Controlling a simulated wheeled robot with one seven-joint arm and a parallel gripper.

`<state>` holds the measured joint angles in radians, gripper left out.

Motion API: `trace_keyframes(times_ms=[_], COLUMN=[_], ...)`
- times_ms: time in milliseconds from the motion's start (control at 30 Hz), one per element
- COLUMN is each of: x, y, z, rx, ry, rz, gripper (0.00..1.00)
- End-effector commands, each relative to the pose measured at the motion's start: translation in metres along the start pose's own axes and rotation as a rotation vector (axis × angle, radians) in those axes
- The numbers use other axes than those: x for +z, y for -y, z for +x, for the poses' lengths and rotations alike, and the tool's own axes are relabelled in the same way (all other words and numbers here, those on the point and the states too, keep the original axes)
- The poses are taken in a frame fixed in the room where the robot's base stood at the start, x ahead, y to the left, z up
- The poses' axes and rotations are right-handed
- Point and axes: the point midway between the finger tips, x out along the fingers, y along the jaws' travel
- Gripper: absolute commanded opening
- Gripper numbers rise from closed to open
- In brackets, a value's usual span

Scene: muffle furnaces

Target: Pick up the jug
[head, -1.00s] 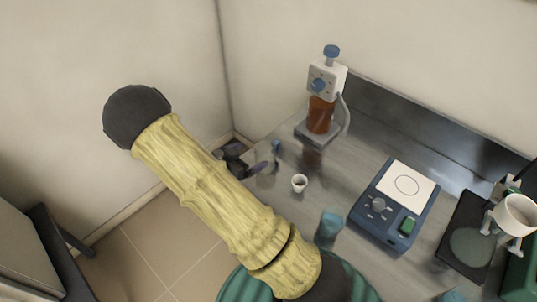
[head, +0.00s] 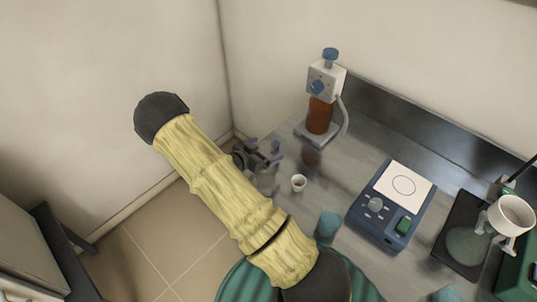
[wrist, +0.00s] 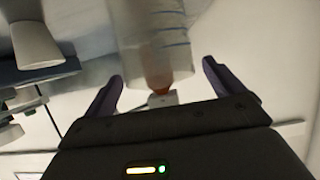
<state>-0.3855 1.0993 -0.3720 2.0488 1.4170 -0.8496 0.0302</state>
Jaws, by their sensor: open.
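A clear jug with graduation lines (wrist: 155,35) fills the upper middle of the wrist view, just beyond and between the fingertips. In the head view it is faint, see-through and mostly hidden by my gripper, on the bench's left end. My gripper (head: 264,156) is open and empty there, reaching in from the left at the jug's side. In the wrist view its two dark purple fingers (wrist: 162,72) stand wide apart, and I see no clear contact with the jug.
A bottle-top dispenser on a brown bottle (head: 320,115) stands behind. A blue hotplate stirrer (head: 376,222) and a white mortar-like bowl on a stand (head: 511,214) are further right.

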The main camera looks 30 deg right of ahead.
Motion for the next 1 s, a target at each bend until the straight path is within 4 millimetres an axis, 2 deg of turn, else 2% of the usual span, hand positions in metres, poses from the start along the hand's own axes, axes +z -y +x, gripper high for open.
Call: trace_keyframes(times_ms=[100,233,767,1000], x=[-0.001,0.0,0.001,0.001], y=[0.0,0.0,0.001,0.001], z=[0.017,0.027,0.028,0.028], rx=[0.003,0.001,0.0,0.0], ry=[0.001,0.0,0.001,0.001], rz=[-0.001,0.0,0.001,0.0], gripper=[0.93,0.93,0.93,0.46])
